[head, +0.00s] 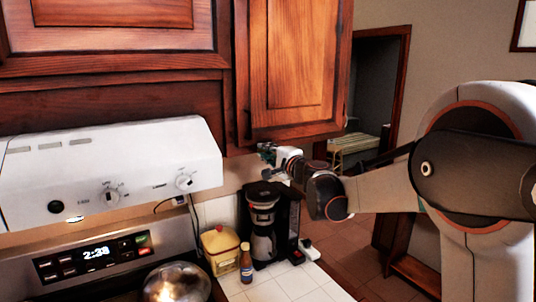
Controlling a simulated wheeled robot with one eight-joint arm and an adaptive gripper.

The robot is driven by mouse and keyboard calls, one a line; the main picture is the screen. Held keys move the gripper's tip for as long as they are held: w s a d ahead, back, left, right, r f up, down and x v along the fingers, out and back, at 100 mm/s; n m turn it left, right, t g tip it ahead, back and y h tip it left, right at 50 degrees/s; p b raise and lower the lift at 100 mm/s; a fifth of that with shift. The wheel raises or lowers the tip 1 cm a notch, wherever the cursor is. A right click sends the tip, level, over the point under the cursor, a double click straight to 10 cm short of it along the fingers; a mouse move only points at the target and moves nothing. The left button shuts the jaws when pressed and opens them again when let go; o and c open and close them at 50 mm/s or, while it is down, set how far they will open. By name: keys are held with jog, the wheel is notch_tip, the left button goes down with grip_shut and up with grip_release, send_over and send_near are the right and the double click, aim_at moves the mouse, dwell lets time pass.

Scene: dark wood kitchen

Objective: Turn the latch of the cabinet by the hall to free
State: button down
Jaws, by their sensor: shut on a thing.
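The cabinet by the hall (292,55) is the reddish-brown wooden wall cabinet at the upper middle, beside the doorway. Its panelled door looks closed. My arm reaches in from the right, and my gripper (268,152) is at the cabinet's lower edge, above the coffee maker. The gripper is shut on the latch at that edge. The latch itself is hidden by the fingers or too small to make out, so its angle cannot be told.
A black coffee maker (268,225) stands on the tiled counter just below my gripper. A yellow canister (220,250) and a small brown bottle (246,263) stand beside it. The stove's white hood (110,170) is at left. The doorway (375,85) is behind my arm.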

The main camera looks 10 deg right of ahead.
jog(key=shift+f+n, duration=0.2)
jog(key=shift+n, duration=0.3)
jog(key=c, duration=1.6)
grip_release()
jog(key=v, duration=1.2)
